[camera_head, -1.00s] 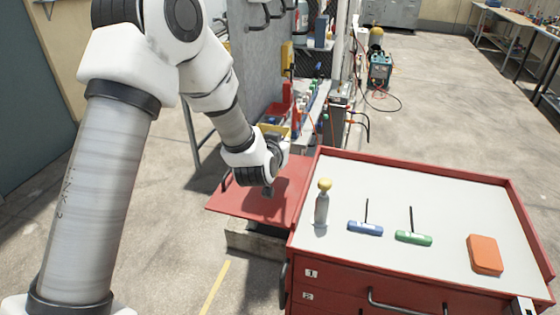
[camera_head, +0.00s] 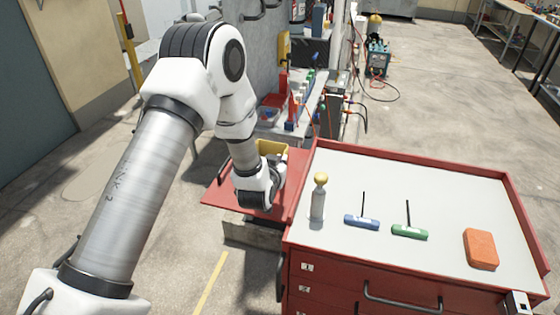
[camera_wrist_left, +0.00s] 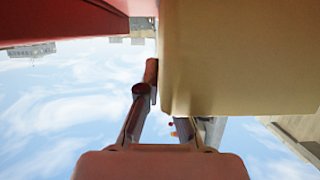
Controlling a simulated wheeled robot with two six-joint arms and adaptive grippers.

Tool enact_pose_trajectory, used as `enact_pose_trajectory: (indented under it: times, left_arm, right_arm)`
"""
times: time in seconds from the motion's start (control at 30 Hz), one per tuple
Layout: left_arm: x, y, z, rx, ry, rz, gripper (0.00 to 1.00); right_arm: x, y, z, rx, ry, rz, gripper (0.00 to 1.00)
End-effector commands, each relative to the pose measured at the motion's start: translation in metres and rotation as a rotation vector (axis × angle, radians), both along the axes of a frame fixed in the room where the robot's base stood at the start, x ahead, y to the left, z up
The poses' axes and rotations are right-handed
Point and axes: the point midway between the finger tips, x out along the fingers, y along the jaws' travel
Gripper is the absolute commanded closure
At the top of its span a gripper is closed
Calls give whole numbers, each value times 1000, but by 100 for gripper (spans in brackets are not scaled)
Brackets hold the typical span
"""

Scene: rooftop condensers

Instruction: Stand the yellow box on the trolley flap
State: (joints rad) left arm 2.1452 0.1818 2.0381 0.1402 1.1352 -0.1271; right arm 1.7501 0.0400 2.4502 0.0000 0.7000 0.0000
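The yellow box (camera_head: 271,147) shows only in part behind my left wrist, over the red trolley flap (camera_head: 226,194). In the left wrist view the box (camera_wrist_left: 240,60) fills the upper right. My left gripper (camera_wrist_left: 168,105) has one finger along the box's left edge; the other finger's tip is hidden behind the box. The box has moved with the gripper, so it appears held. I cannot tell whether its base touches the flap. The red trolley (camera_head: 350,276) stands right of the flap. My right gripper is not in view.
On the trolley top stand or lie a grey bottle with a yellow cap (camera_head: 318,197), a blue-handled tool (camera_head: 361,222), a green-handled tool (camera_head: 409,232) and an orange block (camera_head: 480,249). A cluttered bench (camera_head: 285,122) is behind the flap. The flap's left part is bare.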

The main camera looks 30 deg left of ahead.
Motion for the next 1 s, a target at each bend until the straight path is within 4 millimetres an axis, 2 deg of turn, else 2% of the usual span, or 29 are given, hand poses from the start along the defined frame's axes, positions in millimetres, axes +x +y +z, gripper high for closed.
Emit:
enact_pose_trajectory:
  times: [0.03,0.07,0.1,0.47,0.57,0.9,1.0]
  left_arm:
    - [0,0,-1,0,0,0,86]
    - [0,0,-1,0,0,0,75]
    - [0,0,-1,0,0,0,69]
    - [-3,-1,3,0,0,0,69]
    - [-17,-5,7,-1,1,0,69]
    - [-93,-24,34,1,1,-2,69]
    - [-105,-27,40,0,0,0,69]
  right_arm:
    - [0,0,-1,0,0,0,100]
    - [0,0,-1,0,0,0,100]
    - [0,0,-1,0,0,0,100]
    - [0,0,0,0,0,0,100]
    - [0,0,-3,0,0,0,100]
    - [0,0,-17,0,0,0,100]
    - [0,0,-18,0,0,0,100]
